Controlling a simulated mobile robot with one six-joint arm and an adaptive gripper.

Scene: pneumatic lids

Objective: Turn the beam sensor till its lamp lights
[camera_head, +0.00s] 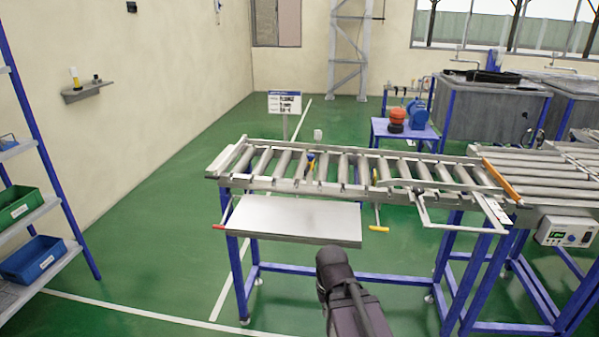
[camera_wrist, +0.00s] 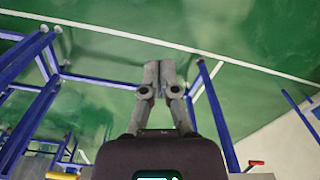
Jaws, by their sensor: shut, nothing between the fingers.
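I cannot surely tell which part is the beam sensor. A small pale grey piece (camera_head: 317,134) stands at the far rail of the roller conveyor (camera_head: 290,186), and a small blue and yellow piece (camera_head: 310,161) sits among the rollers. No lit lamp can be made out on either. My gripper (camera_wrist: 160,68) is shut and empty in the wrist view, with green floor and blue legs behind it. In the head view my dark arm rises in front of the conveyor, and its fingertips are hidden.
A grey plate (camera_head: 290,219) juts from the conveyor's near side. A red handle (camera_head: 218,227) and a yellow handle (camera_head: 379,229) stick out beside it. A bare metal frame (camera_head: 462,226) projects at right, near a control box (camera_head: 566,232). Shelves with bins (camera_head: 32,259) stand left; floor between is clear.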

